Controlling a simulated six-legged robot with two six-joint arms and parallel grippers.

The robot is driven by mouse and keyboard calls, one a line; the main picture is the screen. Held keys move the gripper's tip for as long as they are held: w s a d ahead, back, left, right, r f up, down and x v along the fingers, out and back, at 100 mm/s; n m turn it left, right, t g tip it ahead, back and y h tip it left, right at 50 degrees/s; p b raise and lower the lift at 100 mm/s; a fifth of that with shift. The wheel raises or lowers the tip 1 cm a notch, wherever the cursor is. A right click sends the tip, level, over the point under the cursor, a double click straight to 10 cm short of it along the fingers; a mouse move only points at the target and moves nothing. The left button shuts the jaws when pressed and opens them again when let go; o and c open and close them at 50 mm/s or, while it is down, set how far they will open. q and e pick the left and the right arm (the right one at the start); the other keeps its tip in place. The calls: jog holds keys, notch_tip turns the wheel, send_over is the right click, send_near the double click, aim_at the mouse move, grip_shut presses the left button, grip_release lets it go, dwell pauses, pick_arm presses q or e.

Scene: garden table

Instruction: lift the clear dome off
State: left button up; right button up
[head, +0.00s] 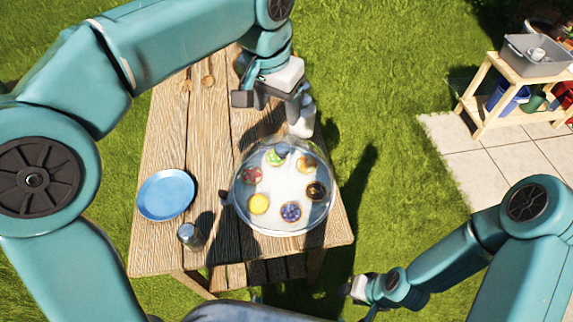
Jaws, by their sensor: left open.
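The clear dome (281,222) sits over a white plate with several small colourful tarts on the wooden table (160,240). My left gripper (275,110) is open at the dome's far side, above the table, pointing down. From this view I cannot tell whether its fingers touch the dome. The dome's top and any knob are hard to make out through the clear surface. My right gripper (352,290) is low at the bottom, beyond the table's near right corner, away from the dome. Its fingers are too small to read.
A blue plate (166,194) lies left of the dome. A small glass jar (190,235) stands near the table's front edge. Wooden spoons (207,80) lie at the far end. A wooden stand with a grey basin (538,55) is off to the right on paving.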

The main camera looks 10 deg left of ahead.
pick_arm(q)
send_over(281, 149)
jog(key=f, duration=0.8)
jog(key=shift+s+f, duration=0.25)
jog(key=shift+s, duration=0.1)
jog(key=shift+a+f, duration=0.15)
jog(key=shift+f, duration=0.5)
jog(key=f, duration=0.2)
jog(key=w+f+p, duration=0.1)
jog(key=f, duration=0.1)
jog(key=shift+d+f, duration=0.2)
jog(key=shift+s+a, duration=0.1)
jog(key=shift+s, duration=0.1)
jog(key=shift+c, duration=0.9)
jog(key=shift+w, duration=0.1)
grip_shut()
